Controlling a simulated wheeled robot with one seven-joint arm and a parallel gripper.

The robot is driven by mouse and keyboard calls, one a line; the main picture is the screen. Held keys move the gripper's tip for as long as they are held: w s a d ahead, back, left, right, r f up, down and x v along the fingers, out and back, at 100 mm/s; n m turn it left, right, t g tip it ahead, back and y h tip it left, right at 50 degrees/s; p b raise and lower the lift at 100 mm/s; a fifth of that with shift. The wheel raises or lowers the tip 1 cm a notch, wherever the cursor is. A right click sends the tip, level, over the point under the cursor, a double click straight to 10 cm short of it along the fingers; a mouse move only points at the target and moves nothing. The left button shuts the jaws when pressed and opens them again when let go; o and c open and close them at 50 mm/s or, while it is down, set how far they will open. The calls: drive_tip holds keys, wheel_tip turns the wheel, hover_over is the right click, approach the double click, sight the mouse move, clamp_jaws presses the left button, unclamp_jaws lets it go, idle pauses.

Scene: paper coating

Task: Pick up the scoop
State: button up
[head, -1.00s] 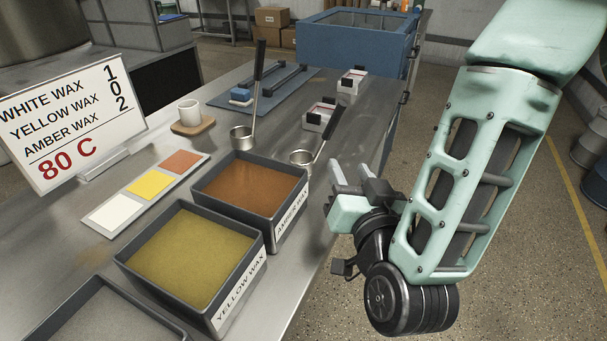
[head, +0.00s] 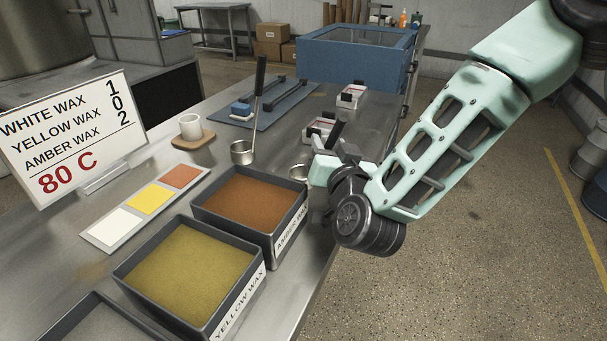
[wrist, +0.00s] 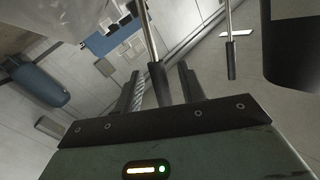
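Two metal scoops with dark handles stand on the table. The near scoop (head: 298,172) is beside the amber wax tray (head: 250,195); my gripper (head: 336,150) is at its handle and hides part of it. The far scoop (head: 242,152) stands near the white cup, its long handle pointing up. In the wrist view, my gripper's two fingers (wrist: 158,74) are apart. A dark scoop handle (wrist: 157,90) lies between them, with visible gaps on both sides. Another scoop handle (wrist: 232,65) shows to the right, outside the fingers.
The yellow wax tray (head: 190,265) is in front of the amber tray. A white cup (head: 190,127) stands on a wooden coaster.

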drive_tip(key=shift+w, duration=0.35)
clamp_jaws()
drive_tip(key=shift+a, duration=0.1)
drive_tip(key=shift+r, duration=0.1)
